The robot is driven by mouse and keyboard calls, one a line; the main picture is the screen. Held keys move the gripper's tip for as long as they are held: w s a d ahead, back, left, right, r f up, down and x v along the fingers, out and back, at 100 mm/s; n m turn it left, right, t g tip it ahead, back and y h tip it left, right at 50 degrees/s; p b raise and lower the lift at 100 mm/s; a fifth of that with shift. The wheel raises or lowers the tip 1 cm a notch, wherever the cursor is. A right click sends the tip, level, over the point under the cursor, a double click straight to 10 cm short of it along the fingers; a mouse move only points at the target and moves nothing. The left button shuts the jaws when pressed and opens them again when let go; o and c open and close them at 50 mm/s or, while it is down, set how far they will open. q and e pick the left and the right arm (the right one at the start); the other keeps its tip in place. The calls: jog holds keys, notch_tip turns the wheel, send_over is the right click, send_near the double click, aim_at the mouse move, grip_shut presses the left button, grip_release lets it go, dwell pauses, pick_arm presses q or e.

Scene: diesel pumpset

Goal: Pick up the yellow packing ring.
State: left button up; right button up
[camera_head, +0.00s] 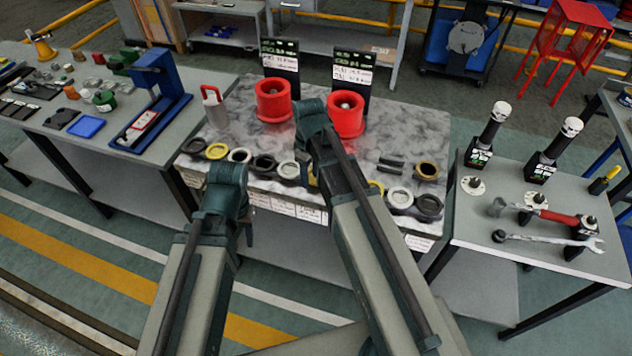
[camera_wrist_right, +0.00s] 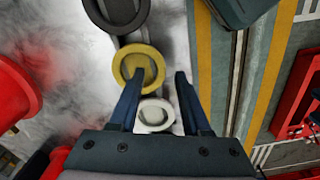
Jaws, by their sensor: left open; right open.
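A yellow ring (camera_wrist_right: 120,66) lies flat on the marbled top, just ahead of my right gripper (camera_wrist_right: 158,76) in the right wrist view. The left fingertip overlaps the ring's lower edge in the picture; I cannot tell whether they touch. My right gripper is open and empty, its fingers on either side of a white ring (camera_wrist_right: 155,128). In the head view one yellow ring (camera_head: 216,152) lies near the table's left end, and another (camera_head: 376,186) is partly hidden by my right arm. My left gripper (camera_head: 246,228), mostly hidden by its arm, is open before the table.
A dark ring (camera_wrist_right: 92,12) adjoins the yellow one. Red pots (camera_head: 273,104) and sign boards (camera_head: 280,58) stand behind the rows of rings. A side table (camera_head: 470,235) holding wrenches is at right; a bench with a blue press (camera_head: 165,85) is at left.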

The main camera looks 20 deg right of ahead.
aim_at(310, 182)
jog(key=shift+f, duration=0.45)
pick_arm(q)
jog(key=shift+f, duration=0.3)
pick_arm(e)
jog(key=shift+r, duration=0.15)
grip_shut()
jog(key=shift+r+p, duration=0.8)
jog(key=shift+p, duration=0.05)
jog(key=shift+s+a+r+p, duration=0.1)
jog(key=shift+s+r+p, duration=0.05)
jog(key=shift+r+p, duration=0.5)
jog(key=shift+s+a+r+p, duration=0.1)
jog(key=shift+r+p, duration=0.45)
jog(key=shift+p, duration=0.05)
pick_arm(q)
notch_tip(310, 182, up, 5)
jog(key=shift+p, duration=0.45)
pick_arm(e)
jog(key=s+a+r, duration=0.1)
jog(key=s+a, duration=0.8)
jog(key=s, duration=0.3)
jog(key=shift+a, duration=0.25)
